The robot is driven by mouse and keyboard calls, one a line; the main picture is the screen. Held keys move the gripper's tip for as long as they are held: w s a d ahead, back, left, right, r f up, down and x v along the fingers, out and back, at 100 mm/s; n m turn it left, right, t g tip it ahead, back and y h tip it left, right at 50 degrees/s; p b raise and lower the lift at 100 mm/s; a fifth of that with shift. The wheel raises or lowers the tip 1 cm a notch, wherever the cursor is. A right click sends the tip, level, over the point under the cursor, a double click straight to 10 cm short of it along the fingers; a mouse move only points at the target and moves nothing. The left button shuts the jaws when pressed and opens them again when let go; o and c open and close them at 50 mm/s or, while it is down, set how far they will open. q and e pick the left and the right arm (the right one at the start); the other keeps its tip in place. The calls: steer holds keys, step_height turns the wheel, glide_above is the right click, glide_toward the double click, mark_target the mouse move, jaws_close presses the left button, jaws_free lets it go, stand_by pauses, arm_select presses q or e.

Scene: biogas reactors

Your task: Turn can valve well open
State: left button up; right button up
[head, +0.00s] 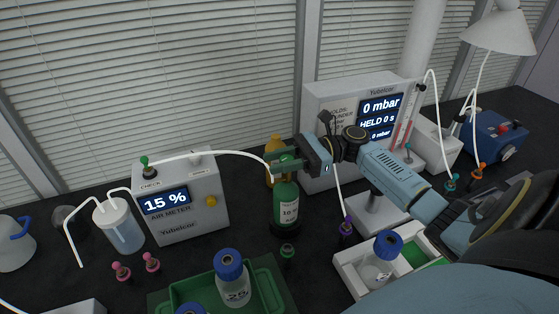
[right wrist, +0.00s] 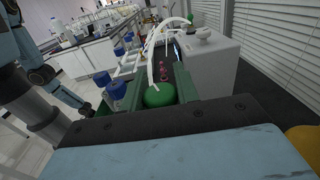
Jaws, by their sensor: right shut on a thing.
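A green can (head: 287,205) with a white label stands upright on the dark bench, in the middle of the head view. My right gripper (head: 285,163) reaches in from the right at the top of the can and is shut on its valve, which its fingers mostly hide. In the right wrist view a round green top (right wrist: 160,96) shows between the green fingers. How far the valve is turned cannot be seen. A white tube (head: 205,153) runs from the can's top to the air meter (head: 180,202), which reads 15 %. My left gripper is not in view.
A yellow can (head: 270,145) stands close behind the green one. A pressure box (head: 330,110) reading 0 mbar stands behind my right arm. A green tray (head: 265,290) with a blue-capped bottle (head: 231,278) and a white tray (head: 345,262) lie in front. A beaker (head: 120,228) stands left.

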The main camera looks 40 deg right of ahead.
steer(key=o, duration=0.9)
steer(key=shift+o, duration=0.2)
steer(key=shift+d, duration=0.1)
steer(key=b+v, duration=0.2)
steer(key=v, duration=1.1)
